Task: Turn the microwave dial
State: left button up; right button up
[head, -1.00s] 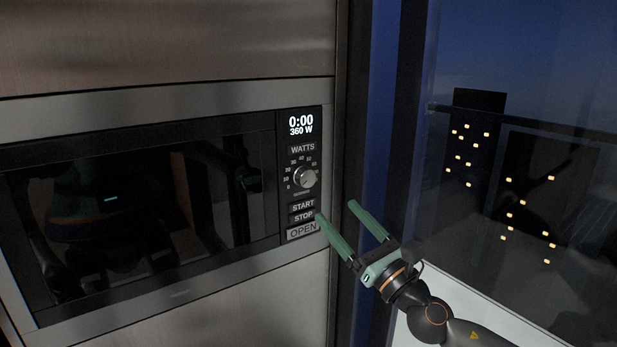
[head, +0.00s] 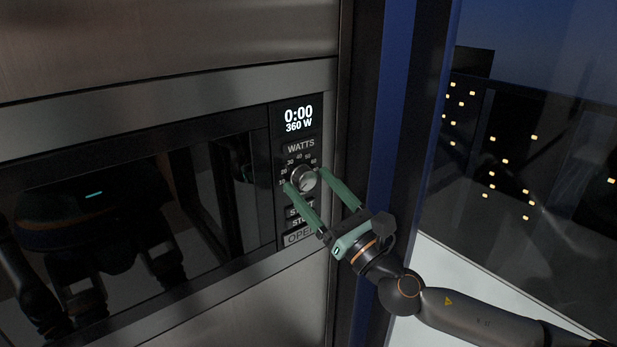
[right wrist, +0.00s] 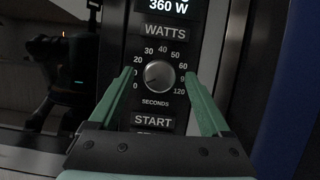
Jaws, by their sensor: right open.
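The microwave (head: 160,95) is built into a metal-fronted cabinet, with its control panel on the right side. The round silver dial (head: 303,178) sits below the WATTS label and display, which reads 0:00 and 360 W. In the right wrist view the dial (right wrist: 159,75) is ringed by numbers and lies between the fingers, a little beyond their tips. My right gripper (head: 305,184) is open, its two green fingers on either side of the dial, with gaps to it. In the right wrist view the right gripper (right wrist: 158,73) also shows open. My left gripper is not directly in view.
The START button (right wrist: 153,120) is just below the dial, and an OPEN button (head: 298,237) is lower, partly covered by a finger. The dark glass door (head: 215,260) reflects my body. A blue frame (head: 393,110) and a window stand at the right.

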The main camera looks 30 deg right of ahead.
jog(key=shift+c, duration=0.4)
grip_shut()
dwell(0.4)
